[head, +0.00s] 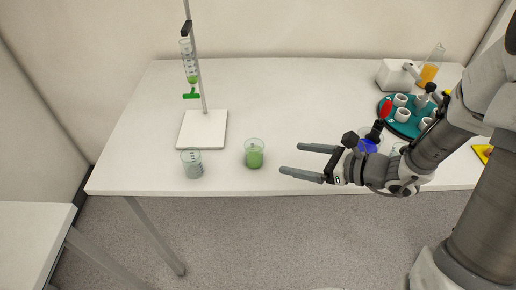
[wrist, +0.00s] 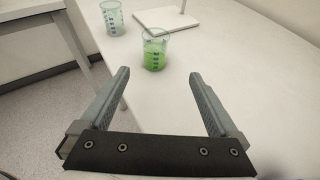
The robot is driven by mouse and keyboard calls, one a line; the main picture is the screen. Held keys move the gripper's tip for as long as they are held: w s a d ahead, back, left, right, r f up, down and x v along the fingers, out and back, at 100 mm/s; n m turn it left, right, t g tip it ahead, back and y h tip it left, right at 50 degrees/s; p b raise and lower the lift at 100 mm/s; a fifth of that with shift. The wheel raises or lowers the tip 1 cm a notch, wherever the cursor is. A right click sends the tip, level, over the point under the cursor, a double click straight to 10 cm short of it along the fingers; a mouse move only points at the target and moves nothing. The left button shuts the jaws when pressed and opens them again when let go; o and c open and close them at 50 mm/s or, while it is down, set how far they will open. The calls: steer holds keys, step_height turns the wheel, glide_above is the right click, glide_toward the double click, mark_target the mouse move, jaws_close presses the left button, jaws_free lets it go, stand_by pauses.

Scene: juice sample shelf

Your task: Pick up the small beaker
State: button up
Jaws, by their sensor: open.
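A glass beaker with green liquid (head: 254,154) stands upright near the table's front edge; it also shows in the wrist view (wrist: 155,53). A second beaker (head: 192,163), clear with dark markings, stands to its left and is in the wrist view (wrist: 112,19) at the top left. The two look close in size; I cannot tell which is the small one. My gripper (head: 291,160) is open and empty, to the right of the green beaker and apart from it. In the wrist view, the green beaker lies beyond the gap between the fingers (wrist: 159,74).
A stand with a white base (head: 203,130) holds a burette (head: 189,62) with green liquid behind the beakers. A teal tray (head: 388,114) with several white cups, a blue item (head: 368,146) and an orange-filled flask (head: 429,74) are at the right. The table's middle is clear.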

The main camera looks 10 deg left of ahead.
mark_target(246, 151)
steer(key=x, duration=1)
steer(key=shift+a+f+b, duration=0.2)
steer(key=shift+a+b, duration=0.15)
steer(key=shift+b, duration=0.05)
steer(key=shift+s+a+r+x, duration=0.1)
steer(key=shift+s+x, duration=0.05)
steer(key=shift+x, duration=1.2)
steer(key=shift+s+a+r+x, duration=0.1)
steer(key=shift+r+x, duration=0.05)
steer(key=shift+x, duration=1.25)
steer(key=shift+c, duration=0.2)
jaws_close()
steer(key=shift+r, duration=0.15)
